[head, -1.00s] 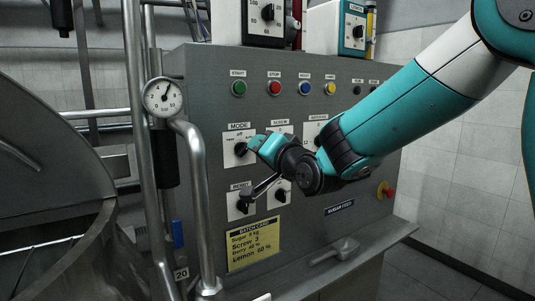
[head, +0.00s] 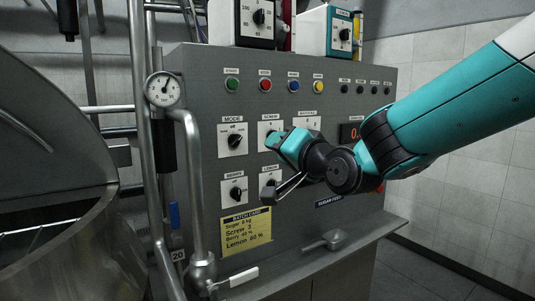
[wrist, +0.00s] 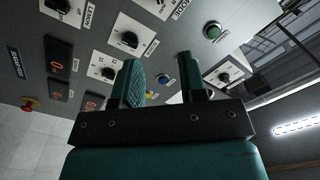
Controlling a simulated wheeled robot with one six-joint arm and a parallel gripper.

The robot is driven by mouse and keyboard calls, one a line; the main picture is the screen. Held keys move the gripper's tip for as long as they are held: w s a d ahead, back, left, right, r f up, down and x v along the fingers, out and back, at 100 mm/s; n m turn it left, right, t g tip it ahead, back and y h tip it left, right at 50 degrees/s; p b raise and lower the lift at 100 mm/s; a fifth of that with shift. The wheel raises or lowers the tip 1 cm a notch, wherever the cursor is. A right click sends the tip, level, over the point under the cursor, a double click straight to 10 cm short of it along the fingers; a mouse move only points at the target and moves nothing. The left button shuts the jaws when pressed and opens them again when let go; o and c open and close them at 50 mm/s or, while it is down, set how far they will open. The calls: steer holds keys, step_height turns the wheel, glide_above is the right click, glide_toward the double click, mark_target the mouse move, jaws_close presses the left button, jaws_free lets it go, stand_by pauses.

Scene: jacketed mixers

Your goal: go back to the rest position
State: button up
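My gripper (head: 274,165) is in front of the grey control panel (head: 205,75), over the screw and lemon dials, partly hiding both. Its two fingers stand apart with nothing between them; this also shows in the wrist view (wrist: 161,68). The mode knob (head: 235,141) is uncovered, left of my gripper. My teal and white arm reaches in from the right. The wrist view looks at the panel at a steep tilt, with several black knobs beyond the fingers. I cannot tell whether a fingertip touches the panel.
A pipe with a pressure gauge (head: 163,89) and a steel vessel (head: 60,225) stand at the left. A yellow batch card (head: 246,232) is on the lower panel. A scoop (head: 325,241) lies on the ledge below. Free space lies at the right before the tiled wall (head: 465,130).

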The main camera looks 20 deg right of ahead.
steer(key=s+a+f+n+g+y, duration=0.2)
steer(key=s+a+f+n+g, duration=0.4)
steer(key=s+f+g, duration=0.5)
steer(key=s+f+n+g+h, duration=0.1)
steer(key=s+f+n+g, duration=0.1)
steer(key=s, duration=0.7)
steer(key=s+f+n+g+h, duration=0.1)
steer(key=s+n+g, duration=0.3)
steer(key=s, duration=0.5)
steer(key=shift+d+f+n, duration=0.3)
steer(key=shift+f+n, duration=0.25)
steer(key=shift+n, duration=0.15)
steer(key=shift+c, duration=0.2)
